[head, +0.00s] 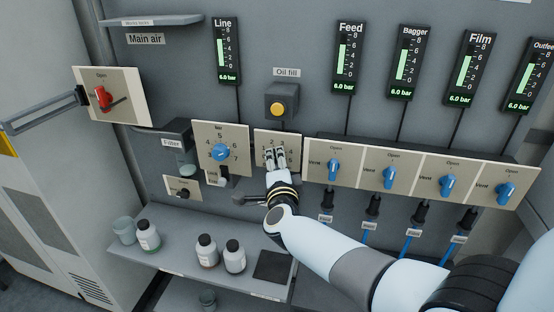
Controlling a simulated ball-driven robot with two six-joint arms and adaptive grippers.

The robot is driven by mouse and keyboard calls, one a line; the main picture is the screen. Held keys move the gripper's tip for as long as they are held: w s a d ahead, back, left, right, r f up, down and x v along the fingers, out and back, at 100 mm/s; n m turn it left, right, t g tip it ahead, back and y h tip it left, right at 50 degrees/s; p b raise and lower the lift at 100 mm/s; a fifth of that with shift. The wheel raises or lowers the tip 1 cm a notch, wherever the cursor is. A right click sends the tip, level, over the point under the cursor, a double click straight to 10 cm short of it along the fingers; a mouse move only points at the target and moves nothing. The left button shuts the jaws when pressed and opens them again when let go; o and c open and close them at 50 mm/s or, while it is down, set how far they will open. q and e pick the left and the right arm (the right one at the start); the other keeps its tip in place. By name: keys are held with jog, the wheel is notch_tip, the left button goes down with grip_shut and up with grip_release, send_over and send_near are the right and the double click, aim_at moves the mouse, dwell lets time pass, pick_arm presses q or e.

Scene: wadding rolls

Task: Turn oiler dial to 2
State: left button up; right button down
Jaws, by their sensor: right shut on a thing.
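The oiler dial's cream plate (291,139) is on the grey wall panel, below the yellow oil fill button. A few small numerals show along its upper part, partly covered. My right gripper (275,157) is at this plate, its fingers shut on the oiler dial's knob. The knob is hidden behind the fingers, so I cannot tell which number it points to. My left gripper is not in view.
A pressure dial with a blue knob (221,152) is close on the left. Several blue-handled valves (333,169) run to the right. Below, a shelf (185,257) holds bottles (148,236) and a dark pad (273,266). The yellow oil fill button (278,109) sits above.

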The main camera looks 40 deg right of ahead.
jog(key=shift+s+f, duration=0.1)
jog(key=shift+f, duration=0.05)
jog(key=c, duration=1)
grip_release()
jog(key=shift+a, duration=0.1)
jog(key=v, duration=1.2)
